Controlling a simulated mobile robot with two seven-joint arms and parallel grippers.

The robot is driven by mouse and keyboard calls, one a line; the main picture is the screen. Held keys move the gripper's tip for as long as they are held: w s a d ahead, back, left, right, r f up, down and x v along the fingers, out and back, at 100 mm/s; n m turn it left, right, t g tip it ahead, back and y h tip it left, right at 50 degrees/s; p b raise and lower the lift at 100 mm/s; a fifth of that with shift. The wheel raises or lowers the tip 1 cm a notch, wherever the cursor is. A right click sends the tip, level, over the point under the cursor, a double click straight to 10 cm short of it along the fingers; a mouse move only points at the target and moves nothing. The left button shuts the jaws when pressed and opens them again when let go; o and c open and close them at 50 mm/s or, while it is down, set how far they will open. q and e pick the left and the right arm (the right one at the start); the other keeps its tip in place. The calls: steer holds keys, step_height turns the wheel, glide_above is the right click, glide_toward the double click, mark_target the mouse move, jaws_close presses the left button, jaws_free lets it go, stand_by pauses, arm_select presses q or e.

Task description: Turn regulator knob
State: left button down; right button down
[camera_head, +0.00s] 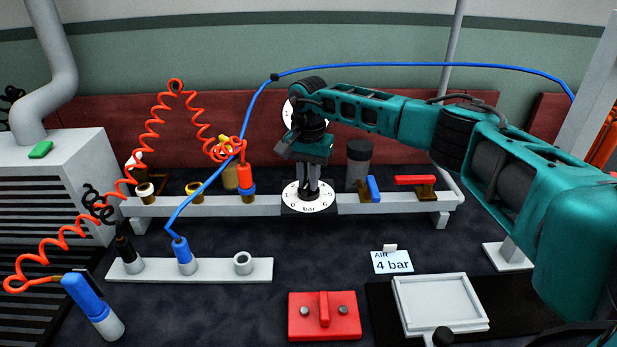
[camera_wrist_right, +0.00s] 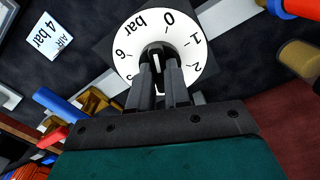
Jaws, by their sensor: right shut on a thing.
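The regulator dial (camera_head: 307,207) is a white disc with numbers and "bar", on the front of the pale rail. It also shows in the right wrist view (camera_wrist_right: 203,47), with 0, 1, 2 and 6 readable. My right gripper (camera_head: 308,188) points down at the dial's centre. In the right wrist view its fingers (camera_wrist_right: 160,80) are shut around the black regulator knob (camera_wrist_right: 157,50). A short white mark shows on the knob between the fingers; which number it points at is hard to tell. A card reading "AIR 4 bar" (camera_head: 392,262) stands to the right. My left gripper is out of view.
The pale rail (camera_head: 330,207) carries a blue-handled valve (camera_head: 374,188), a red-handled valve (camera_head: 415,180) and hose fittings. A blue hose (camera_head: 205,187) and red coiled hose (camera_head: 150,125) lie left. A red block (camera_head: 323,330) and grey tray (camera_head: 440,328) are in front.

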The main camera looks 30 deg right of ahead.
steer(key=c, duration=1.1)
jaws_free()
steer(key=shift+r, duration=0.15)
step_height(320, 180, up, 13)
steer(key=shift+f+p, duration=0.15)
steer(key=shift+p, duration=0.3)
